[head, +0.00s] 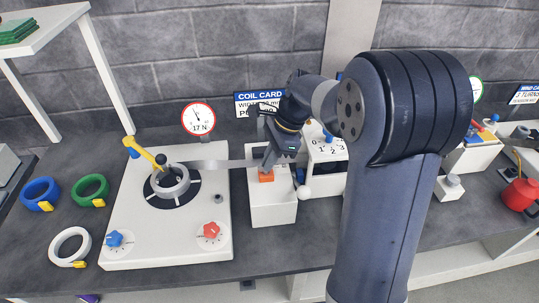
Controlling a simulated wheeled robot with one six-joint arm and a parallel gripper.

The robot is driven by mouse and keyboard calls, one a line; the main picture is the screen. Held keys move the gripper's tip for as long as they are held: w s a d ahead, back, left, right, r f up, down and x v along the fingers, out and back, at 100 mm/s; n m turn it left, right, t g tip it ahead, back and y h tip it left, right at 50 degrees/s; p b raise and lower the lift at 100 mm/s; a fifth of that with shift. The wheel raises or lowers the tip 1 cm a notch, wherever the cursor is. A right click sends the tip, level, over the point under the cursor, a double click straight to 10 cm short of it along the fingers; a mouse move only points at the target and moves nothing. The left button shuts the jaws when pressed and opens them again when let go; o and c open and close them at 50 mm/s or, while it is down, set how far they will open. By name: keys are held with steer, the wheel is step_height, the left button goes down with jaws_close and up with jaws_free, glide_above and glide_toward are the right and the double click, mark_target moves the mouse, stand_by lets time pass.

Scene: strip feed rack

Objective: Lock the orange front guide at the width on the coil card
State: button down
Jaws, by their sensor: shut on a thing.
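The orange front guide (266,176) sits on top of a white block (272,214) in the middle of the bench. My gripper (268,168) points down at the guide, with its fingers shut on it. The coil card (258,103) is on the wall behind; my arm covers part of its text, and the width figure is not readable. A grey strip (215,164) runs from the coil (170,181) on the left machine to the block, close behind the guide. The lock for the guide cannot be made out.
The white base plate (130,205) carries a yellow arm (145,152), a blue knob (115,239) and a red knob (211,230). Loose rings lie at left.

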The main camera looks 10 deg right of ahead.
steer(key=n+p, duration=0.1)
steer(key=n, duration=0.1)
steer(key=n+g+p, duration=0.2)
steer(key=n+p, duration=0.1)
steer(key=shift+w+a+r+n+h, duration=0.1)
steer(key=shift+w+r+n+h, duration=0.1)
steer(key=shift+w+n+h, duration=0.15)
steer(key=n+h+p, duration=0.1)
steer(key=n, duration=0.1)
steer(key=n+g+p, duration=0.1)
steer(key=n, duration=0.2)
steer(key=shift+a+f+h, duration=0.1)
steer(key=shift+a+h, duration=0.1)
steer(key=shift+h, duration=0.15)
steer(key=n+h, duration=0.1)
steer(key=n, duration=0.2)
steer(key=n+h+p, duration=0.1)
steer(key=n, duration=0.2)
steer(key=shift+w+a+g+p, duration=0.1)
steer(key=shift+a+g+p, duration=0.1)
steer(key=shift+g+p, duration=0.15)
steer(key=n+h, duration=0.2)
steer(key=n, duration=0.3)
steer(key=shift+a, duration=0.2)
steer(key=c, duration=1.6)
jaws_free()
steer(key=shift+o, duration=0.2)
